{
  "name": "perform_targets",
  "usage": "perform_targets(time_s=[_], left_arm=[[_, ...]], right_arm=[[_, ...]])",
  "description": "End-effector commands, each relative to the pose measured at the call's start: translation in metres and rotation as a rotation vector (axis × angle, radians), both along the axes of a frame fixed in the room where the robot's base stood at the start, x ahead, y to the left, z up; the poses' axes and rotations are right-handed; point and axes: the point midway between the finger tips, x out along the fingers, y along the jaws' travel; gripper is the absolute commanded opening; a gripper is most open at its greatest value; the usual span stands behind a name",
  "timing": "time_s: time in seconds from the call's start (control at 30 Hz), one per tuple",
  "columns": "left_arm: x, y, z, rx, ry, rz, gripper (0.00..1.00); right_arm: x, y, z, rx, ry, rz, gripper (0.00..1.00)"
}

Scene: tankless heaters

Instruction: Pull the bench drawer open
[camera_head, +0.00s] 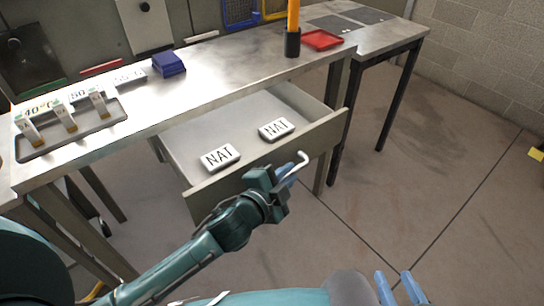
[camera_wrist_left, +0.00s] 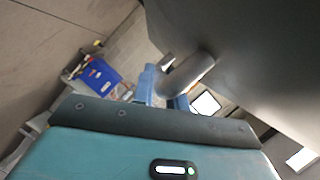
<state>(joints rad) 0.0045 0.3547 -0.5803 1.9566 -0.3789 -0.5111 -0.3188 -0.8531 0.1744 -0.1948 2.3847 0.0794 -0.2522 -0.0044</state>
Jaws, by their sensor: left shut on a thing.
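The bench drawer (camera_head: 322,136) is pulled well out from under the metal workbench, and its inside shows. Its pale bar handle (camera_head: 301,160) sticks out from the drawer front. My left gripper (camera_head: 287,172) is shut on the handle, in front of the drawer. In the left wrist view the handle (camera_wrist_left: 192,73) runs between the blue fingers of my left gripper (camera_wrist_left: 163,92). Part of the handle is hidden by the gripper. My right gripper (camera_head: 400,289) shows only its two blue fingertips at the bottom edge, apart, with nothing between them.
Two boxes marked NAT, a left one (camera_head: 220,157) and a right one (camera_head: 276,129), lie in the drawer. On the bench (camera_head: 225,80) are a grey tray (camera_head: 95,127) of cartons, a blue box (camera_head: 168,63) and a red tray (camera_head: 322,40).

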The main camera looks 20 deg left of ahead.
Motion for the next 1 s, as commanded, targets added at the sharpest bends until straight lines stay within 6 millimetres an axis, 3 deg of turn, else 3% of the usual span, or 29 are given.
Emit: perform_targets(time_s=[0.3, 0.73, 0.77, 1.0], left_arm=[[-0.019, -0.025, 0.0, -0.001, 0.0, -0.001, 0.0], [-0.021, -0.027, 0.0, -0.001, -0.001, -0.002, 0.0], [-0.021, -0.027, 0.0, -0.001, -0.001, -0.002, 0.16], [-0.021, -0.027, 0.0, 0.001, -0.001, -0.001, 0.36]], right_arm=[[0.006, 0.007, -0.002, 0.007, 0.009, 0.013, 0.36], [0.007, 0.007, -0.001, 0.002, 0.007, 0.016, 0.36], [0.007, 0.006, -0.001, 0.001, 0.007, 0.017, 0.36], [0.006, 0.005, -0.001, -0.002, 0.008, 0.018, 0.36]])
